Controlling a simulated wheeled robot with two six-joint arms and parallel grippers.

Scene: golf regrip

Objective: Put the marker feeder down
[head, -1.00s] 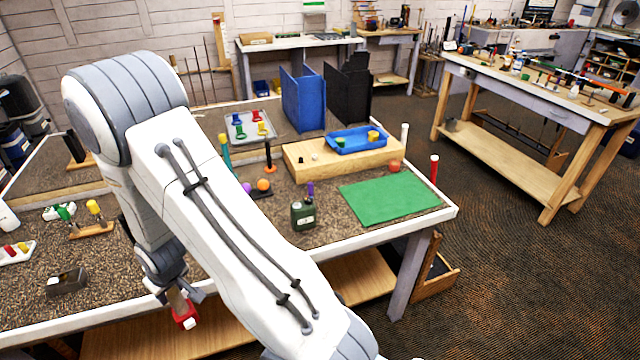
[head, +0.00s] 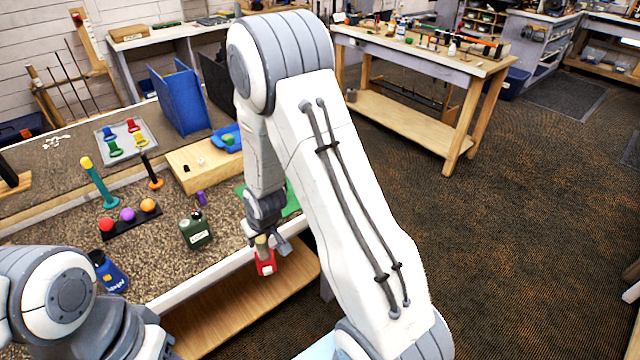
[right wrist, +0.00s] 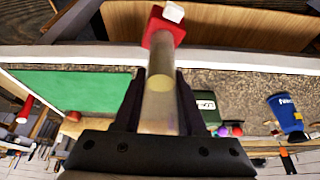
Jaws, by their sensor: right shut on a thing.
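My right gripper (head: 266,236) is shut on the marker feeder, a pale, see-through tube with a red end block (head: 265,262). It hangs near the front edge of the workbench in the head view. In the right wrist view, the tube (right wrist: 160,105) lies between the fingers (right wrist: 161,82), with the red block and a white tip at its far end, over the wooden shelf below the bench edge. Part of my left arm shows at the lower left of the head view, but its gripper is out of view.
The workbench's speckled top (head: 165,235) has clear room in front. A dark green canister (head: 195,232), a blue can (head: 109,274) and a black strip (head: 133,221) with coloured balls stand there. A green mat (right wrist: 70,90) is partly hidden by my arm in the head view.

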